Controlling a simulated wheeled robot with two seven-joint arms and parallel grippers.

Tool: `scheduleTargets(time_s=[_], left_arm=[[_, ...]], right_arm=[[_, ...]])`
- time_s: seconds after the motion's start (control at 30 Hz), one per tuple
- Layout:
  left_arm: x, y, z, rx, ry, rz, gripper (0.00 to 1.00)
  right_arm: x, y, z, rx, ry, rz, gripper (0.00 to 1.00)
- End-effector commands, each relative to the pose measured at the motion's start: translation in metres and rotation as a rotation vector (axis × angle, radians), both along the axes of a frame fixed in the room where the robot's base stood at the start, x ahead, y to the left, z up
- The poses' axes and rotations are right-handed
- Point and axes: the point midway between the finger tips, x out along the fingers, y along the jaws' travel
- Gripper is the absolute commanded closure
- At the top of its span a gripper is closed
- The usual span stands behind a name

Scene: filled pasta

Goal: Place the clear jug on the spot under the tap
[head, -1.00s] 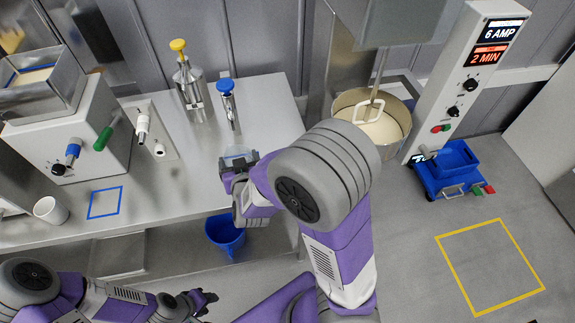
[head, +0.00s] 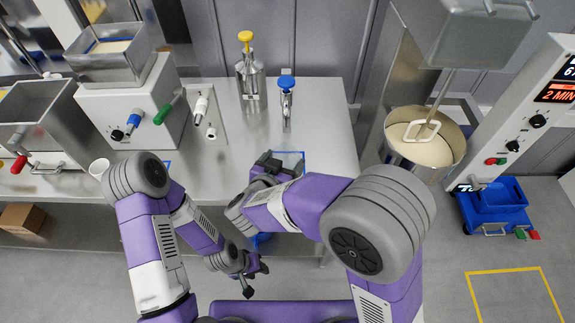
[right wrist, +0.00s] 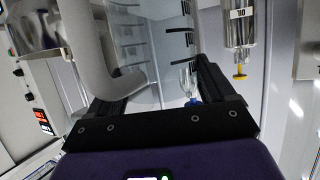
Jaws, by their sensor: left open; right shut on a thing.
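The clear jug (right wrist: 130,45) fills the right wrist view, with dark scale marks on its wall and a grey curved handle-like part at left. My right gripper (right wrist: 160,95) is shut on it. In the head view my right gripper (head: 268,164) is over the worktop's front part; I cannot make out the jug there. A tap-like fitting with a white lever (head: 201,108) stands right of the grey machine. Part of a blue outlined spot (head: 166,164) shows behind my left arm. Another blue outline (head: 290,153) shows beside my right gripper. My left gripper (head: 254,276) is open and empty, low in front of the worktop.
A yellow-topped metal dispenser (head: 250,78) and a blue-topped one (head: 286,100) stand at the back of the worktop. A white cup (head: 98,168) is at left. A mixer bowl (head: 425,140) and a blue cart (head: 495,205) are at right.

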Motion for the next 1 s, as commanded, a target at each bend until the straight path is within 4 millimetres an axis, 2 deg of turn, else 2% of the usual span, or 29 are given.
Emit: scheduleTargets(time_s=[0.03,0.13,0.23,0.33,0.47,0.8,1.0], left_arm=[[0.0,0.0,0.001,0.0,0.0,0.0,0.57],[0.0,0.0,0.002,0.0,0.0,-0.001,0.57],[0.0,0.0,0.002,0.0,0.0,-0.001,0.57],[0.0,0.0,0.002,0.0,0.0,-0.001,0.57],[0.0,0.0,0.0,0.0,0.0,-0.001,0.57],[0.0,0.0,-0.006,0.0,0.0,-0.001,0.57],[0.0,0.0,-0.007,0.0,0.0,-0.001,0.57]], right_arm=[[-0.011,0.02,-0.003,-0.003,0.002,-0.004,0.68],[-0.032,0.047,-0.009,-0.002,0.001,-0.024,0.68],[-0.046,0.061,-0.012,-0.002,-0.001,-0.037,0.68],[-0.045,0.063,-0.014,0.0,0.0,-0.045,0.68],[-0.021,0.052,-0.015,0.003,-0.002,-0.051,0.68],[0.064,0.017,-0.014,0.002,-0.003,-0.048,0.68],[0.096,0.005,-0.014,0.001,-0.003,-0.044,0.68]])
